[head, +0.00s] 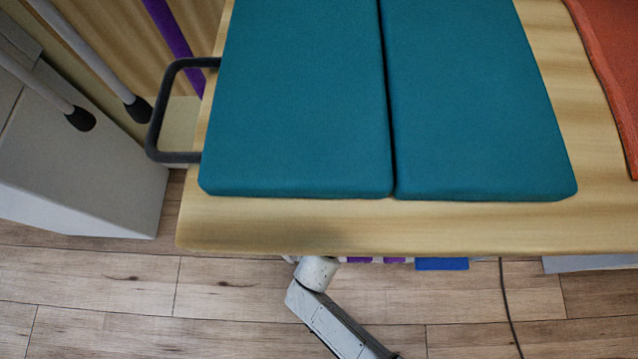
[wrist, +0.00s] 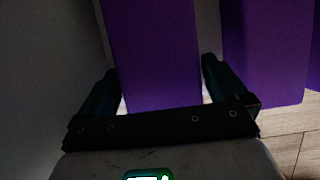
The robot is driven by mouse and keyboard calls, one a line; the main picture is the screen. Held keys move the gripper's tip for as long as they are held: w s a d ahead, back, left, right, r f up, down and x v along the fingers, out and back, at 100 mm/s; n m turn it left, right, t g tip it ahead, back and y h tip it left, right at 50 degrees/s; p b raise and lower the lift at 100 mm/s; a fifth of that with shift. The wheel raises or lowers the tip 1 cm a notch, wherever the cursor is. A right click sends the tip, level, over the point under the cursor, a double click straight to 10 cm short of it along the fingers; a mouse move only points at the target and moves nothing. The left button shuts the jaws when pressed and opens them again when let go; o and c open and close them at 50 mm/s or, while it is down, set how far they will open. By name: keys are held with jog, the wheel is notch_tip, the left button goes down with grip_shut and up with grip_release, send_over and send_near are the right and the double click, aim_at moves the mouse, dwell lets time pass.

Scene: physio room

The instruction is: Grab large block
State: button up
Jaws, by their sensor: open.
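My gripper (wrist: 159,68) is open in the wrist view, with one dark finger on each side. A tall purple block (wrist: 155,40) stands between the two fingers in the picture, and its near end reaches down close to the palm. Narrow gaps show beside it near the fingers; I cannot tell whether either finger touches it. A second purple block (wrist: 262,50) is to the right, outside the right finger. In the head view my gripper is hidden under the table, and only small purple parts (head: 360,260) show below its edge.
The wooden table (head: 330,228) with two teal pads (head: 300,100) overhangs my arm. A black handle (head: 155,120) sticks out at its left. A blue item (head: 441,264) shows under the edge. A cable (head: 507,310) lies on the floor. A white cabinet (head: 80,190) stands left.

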jog(key=shift+w, duration=0.7)
jog(key=w+b, duration=0.1)
jog(key=w, duration=0.1)
jog(key=w+f+b, duration=0.1)
jog(key=w+b, duration=0.1)
jog(key=shift+d+f, duration=0.1)
jog(key=c, duration=0.9)
jog(key=shift+o, duration=0.2)
jog(key=shift+r, duration=0.25)
jog(key=shift+r+p, duration=0.45)
jog(key=shift+p, duration=0.25)
jog(key=shift+r, duration=0.2)
